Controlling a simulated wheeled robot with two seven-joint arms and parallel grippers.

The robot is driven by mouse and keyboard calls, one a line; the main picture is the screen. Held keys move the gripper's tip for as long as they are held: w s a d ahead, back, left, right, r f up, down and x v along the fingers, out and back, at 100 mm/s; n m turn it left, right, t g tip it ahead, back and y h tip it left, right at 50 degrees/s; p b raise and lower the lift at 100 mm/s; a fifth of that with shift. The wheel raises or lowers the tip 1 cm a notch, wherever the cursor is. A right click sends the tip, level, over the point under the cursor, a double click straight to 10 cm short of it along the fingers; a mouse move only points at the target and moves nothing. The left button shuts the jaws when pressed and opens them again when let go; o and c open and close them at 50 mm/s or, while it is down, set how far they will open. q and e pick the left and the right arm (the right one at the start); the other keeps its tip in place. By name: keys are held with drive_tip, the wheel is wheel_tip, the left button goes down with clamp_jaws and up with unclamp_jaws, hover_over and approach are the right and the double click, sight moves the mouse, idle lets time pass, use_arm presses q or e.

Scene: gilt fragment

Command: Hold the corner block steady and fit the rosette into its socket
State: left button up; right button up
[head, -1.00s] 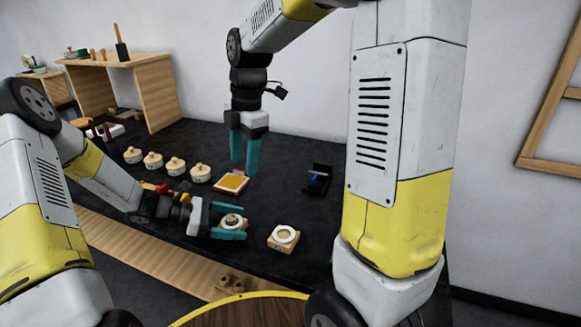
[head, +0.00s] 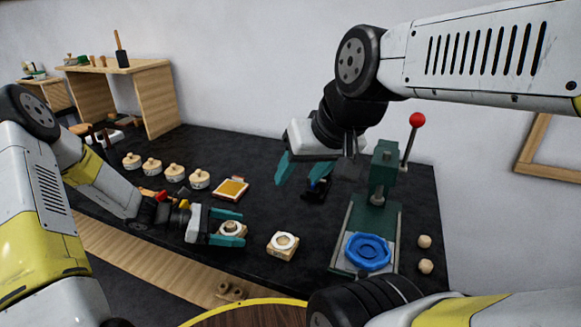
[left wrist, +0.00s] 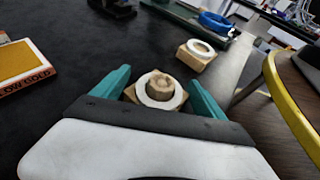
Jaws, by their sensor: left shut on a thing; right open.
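My left gripper (head: 228,227) is shut on a pale wooden corner block (left wrist: 130,93), one finger on either side; it also shows in the left wrist view (left wrist: 160,100). The block carries a white ring (left wrist: 148,101). A round wooden piece (left wrist: 160,86), seemingly the rosette, stands within the ring; I cannot tell how deep it sits. A second wooden block (head: 282,251) with a white ring lies to the right, also in the left wrist view (left wrist: 195,62). My right gripper (head: 300,172) is open, looks empty, and is above the table, apart from the blocks.
A gold pad (head: 231,187) lies behind the held block. Several pale round knobbed pieces (head: 174,173) stand in a row at left. A green press (head: 383,190) with a red-knobbed lever and a blue round part (head: 368,252) stands at right. Two wooden balls (head: 425,242) lie beside it.

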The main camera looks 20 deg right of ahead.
use_arm(q)
drive_tip(key=o, duration=1.3)
drive_tip(key=v, duration=1.1)
drive_tip(key=shift+w+a, duration=0.1)
drive_tip(key=shift+a, duration=0.15)
drive_tip(key=shift+a+r, duration=0.2)
drive_tip(key=shift+r, duration=0.05)
drive_tip(key=s+a+r+m+t+y, duration=0.2)
drive_tip(key=s+r+m+y, duration=0.3)
drive_tip(key=s+r+m, duration=0.4)
drive_tip(key=s+a+r+m+t+y, duration=0.2)
drive_tip(key=s+r+m+t+y, duration=0.2)
drive_tip(key=s+r+m, duration=0.5)
wheel_tip(320, 180, up, 6)
drive_tip(key=shift+s+f+t+y, duration=0.3)
drive_tip(key=shift+s+y, duration=0.55)
drive_tip(key=shift+y, duration=0.25)
